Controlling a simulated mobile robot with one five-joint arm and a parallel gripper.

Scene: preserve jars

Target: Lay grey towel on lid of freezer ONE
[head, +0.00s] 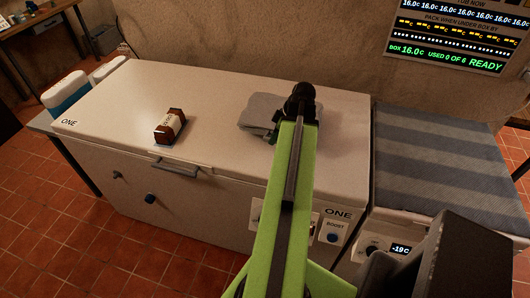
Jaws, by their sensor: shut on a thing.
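Freezer ONE (225,90) is a white chest with its lid closed, marked ONE at its left corner and right front. The grey towel (259,111) is a folded flat bundle over the right half of the lid. My gripper (298,101), at the far end of my green arm, is shut on the towel's right side. The fingertips and that side of the towel are partly hidden by the arm. I cannot tell whether the towel rests on the lid or hangs just above it.
A brown block with a white label (170,126) is on the lid, left of the towel. A second freezer with a striped blue-grey cover (440,155) adjoins on the right. Blue-and-white containers (66,92) stand beyond the left end. The lid between block and towel is clear.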

